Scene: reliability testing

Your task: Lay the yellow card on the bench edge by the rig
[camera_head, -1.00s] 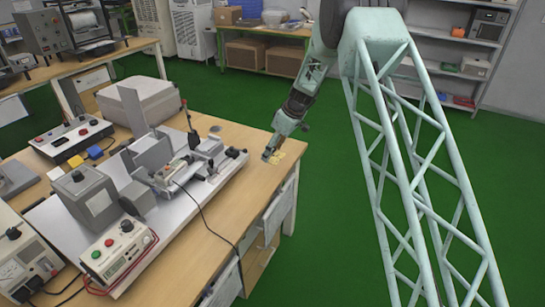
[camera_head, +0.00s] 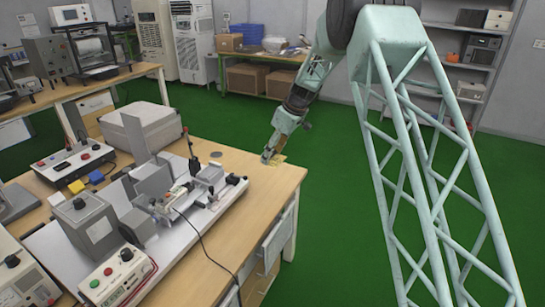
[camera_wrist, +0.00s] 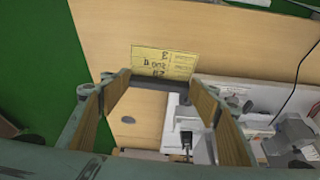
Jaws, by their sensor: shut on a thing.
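The yellow card (camera_wrist: 163,62) shows black handwritten marks in the wrist view, just beyond my fingertips. My gripper (camera_wrist: 155,88) is shut on it, with a dark strip along the card's near edge between the fingers. In the head view my gripper (camera_head: 267,158) is over the far right corner of the wooden bench (camera_head: 255,187), with part of the card (camera_head: 279,160) showing beside the fingertips. The card appears to be just above the bench top; I cannot tell the exact gap. The rig (camera_head: 170,200) stands on a pale plate to the left.
A dark cable (camera_head: 205,240) runs from the rig across the bench. A round grommet (camera_head: 216,154) lies near the far edge. A meter box (camera_head: 118,277) and a control box (camera_head: 73,163) are further left. Bare wood lies between the rig and the right edge.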

